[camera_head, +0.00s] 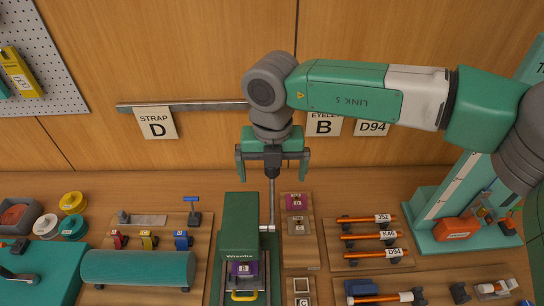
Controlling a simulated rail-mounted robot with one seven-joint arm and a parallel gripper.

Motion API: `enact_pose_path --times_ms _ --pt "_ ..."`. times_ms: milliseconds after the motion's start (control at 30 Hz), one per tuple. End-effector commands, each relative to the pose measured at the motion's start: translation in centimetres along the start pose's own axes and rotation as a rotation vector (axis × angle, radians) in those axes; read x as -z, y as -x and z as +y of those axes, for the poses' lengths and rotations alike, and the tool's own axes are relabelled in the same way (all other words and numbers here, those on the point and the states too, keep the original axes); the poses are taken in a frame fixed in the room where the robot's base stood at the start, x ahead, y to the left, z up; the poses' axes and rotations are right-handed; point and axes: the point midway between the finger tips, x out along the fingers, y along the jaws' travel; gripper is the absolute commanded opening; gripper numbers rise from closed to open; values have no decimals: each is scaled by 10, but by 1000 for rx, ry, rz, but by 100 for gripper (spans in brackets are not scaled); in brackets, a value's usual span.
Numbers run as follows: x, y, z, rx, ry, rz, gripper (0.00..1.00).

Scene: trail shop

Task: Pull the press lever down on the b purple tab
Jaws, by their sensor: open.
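The press (239,222) is a green machine standing on the bench at the lower middle. The press lever (272,205) is a thin grey rod that stands upright at the right side of the press. My gripper (272,178) is open, with its two fingers spread wide to the left and right of the lever's top end.
A wooden stand (300,252) right of the press holds another purple tab (296,200) and a brown one. A rack of orange tools (370,239) lies farther right. A green roller (138,268) lies left. A rail with hanging cards (155,123) runs along the wall.

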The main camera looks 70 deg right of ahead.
Motion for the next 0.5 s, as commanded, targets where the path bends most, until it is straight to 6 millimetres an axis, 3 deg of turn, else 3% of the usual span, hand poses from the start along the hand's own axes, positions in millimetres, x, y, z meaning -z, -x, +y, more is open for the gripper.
enact_pose_path --times_ms 500 --pt "0 52 0 1 -1 0 100"
